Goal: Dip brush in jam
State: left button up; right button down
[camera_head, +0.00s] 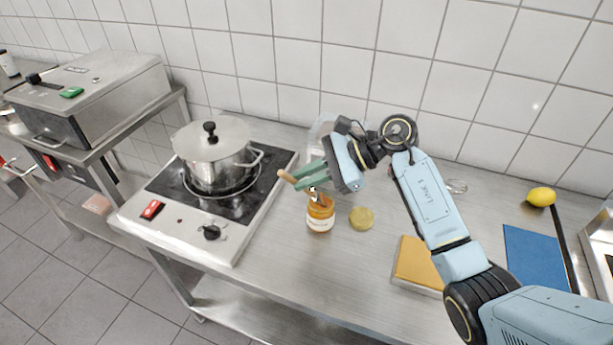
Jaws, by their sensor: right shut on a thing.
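The jam jar (320,216) stands upright on the steel table, with amber contents and a pale label. My right gripper (304,179) is directly above the jar and shut on the brush (287,177). The brush's wooden handle sticks out to the left of the green fingers. Its lower end points down at the jar mouth; whether the bristles touch the jam I cannot tell. A round yellowish lid (361,218) lies to the right of the jar. My left gripper is not in view.
A hot plate (253,206) with a lidded pot (215,165) stands left of the jar. A clear container (320,129) is behind the gripper. A yellow-brown block (418,262), a blue mat (537,262) and a lemon (541,196) lie to the right. The table front is clear.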

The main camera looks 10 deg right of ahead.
dwell(0.3)
notch_tip(320, 180, up, 7)
jog(key=p, duration=0.3)
dwell(0.5)
jog(key=shift+d+f, duration=0.1)
dwell(0.5)
